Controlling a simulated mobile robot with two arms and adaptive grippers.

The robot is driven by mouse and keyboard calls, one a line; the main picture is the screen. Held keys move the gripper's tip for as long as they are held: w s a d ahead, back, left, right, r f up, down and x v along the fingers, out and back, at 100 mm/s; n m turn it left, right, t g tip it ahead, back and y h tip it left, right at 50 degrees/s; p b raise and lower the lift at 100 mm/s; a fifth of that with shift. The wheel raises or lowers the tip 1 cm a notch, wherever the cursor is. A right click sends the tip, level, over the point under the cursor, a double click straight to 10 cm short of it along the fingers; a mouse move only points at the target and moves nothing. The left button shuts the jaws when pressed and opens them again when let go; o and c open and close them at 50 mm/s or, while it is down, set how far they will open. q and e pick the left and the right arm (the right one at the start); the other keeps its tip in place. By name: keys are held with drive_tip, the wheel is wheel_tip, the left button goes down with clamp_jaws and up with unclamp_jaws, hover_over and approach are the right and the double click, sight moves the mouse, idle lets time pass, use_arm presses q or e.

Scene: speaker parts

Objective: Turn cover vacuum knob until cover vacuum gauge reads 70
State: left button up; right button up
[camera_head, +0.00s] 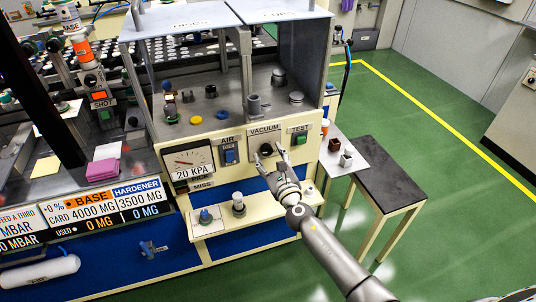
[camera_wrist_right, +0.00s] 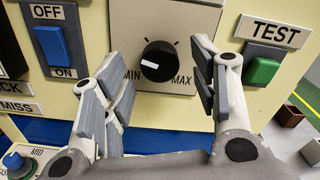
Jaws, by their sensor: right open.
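The black vacuum knob (camera_head: 266,149) sits on a plate under the VACUUM label on the cream panel. In the right wrist view the knob (camera_wrist_right: 160,58) has a white mark on its left side, toward MIN. The gauge (camera_head: 188,161) with a red needle is to the left, above a sign (camera_head: 190,174) reading 20 KPA. My right gripper (camera_head: 271,156) is open in front of the panel. In the right wrist view its fingers (camera_wrist_right: 160,72) stand on either side of the knob, with gaps to it. My left gripper is not in view.
The blue AIR switch (camera_head: 230,156) is left of the knob, and the green TEST button (camera_head: 299,138) is right of it. A shelf (camera_head: 222,219) with small parts is below. A small dark-topped table (camera_head: 383,180) stands at right, with open green floor beyond.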

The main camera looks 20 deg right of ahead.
drive_tip(key=shift+w, duration=1.1)
drive_tip(key=c, duration=1)
drive_tip(key=shift+c, duration=0.2)
